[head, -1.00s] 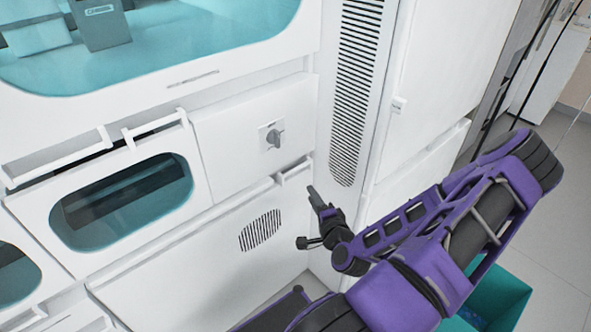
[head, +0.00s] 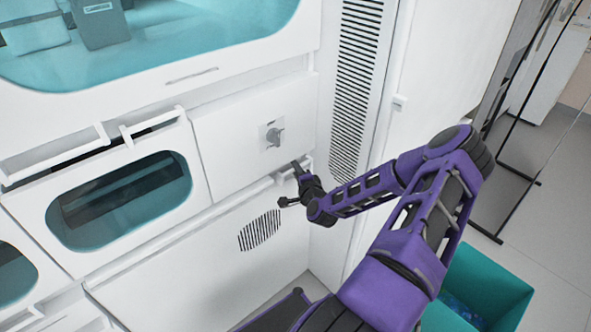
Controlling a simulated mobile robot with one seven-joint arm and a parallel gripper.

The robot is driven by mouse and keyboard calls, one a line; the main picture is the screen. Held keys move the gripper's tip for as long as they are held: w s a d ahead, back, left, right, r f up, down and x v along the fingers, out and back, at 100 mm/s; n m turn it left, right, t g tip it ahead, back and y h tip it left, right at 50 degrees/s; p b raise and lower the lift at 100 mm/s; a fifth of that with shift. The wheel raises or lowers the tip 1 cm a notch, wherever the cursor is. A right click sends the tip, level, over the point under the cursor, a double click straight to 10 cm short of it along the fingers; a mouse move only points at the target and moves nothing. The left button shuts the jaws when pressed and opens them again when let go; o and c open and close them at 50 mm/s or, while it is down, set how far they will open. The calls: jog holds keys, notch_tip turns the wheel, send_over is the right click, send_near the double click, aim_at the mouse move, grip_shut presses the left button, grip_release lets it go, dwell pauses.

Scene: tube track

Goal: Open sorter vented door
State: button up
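The sorter's vented door (head: 195,268) is the low white panel with a round patch of dark vent slots (head: 260,230). It looks closed. Its white bar handle runs near its top right edge and is mostly hidden behind my gripper. My gripper (head: 287,184) is at that top right corner, beside or over the handle. Its two fingers are spread apart, one higher and one lower. I cannot tell whether the handle lies between them or whether they touch it.
Above is a white panel with a grey knob (head: 274,136). Left of it is a windowed door (head: 120,200) with its own bar handle (head: 153,125). A tall slotted vent (head: 355,90) stands to the right. A teal bin (head: 480,285) is on the floor at lower right.

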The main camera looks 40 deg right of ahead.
grip_shut()
dwell(1.4)
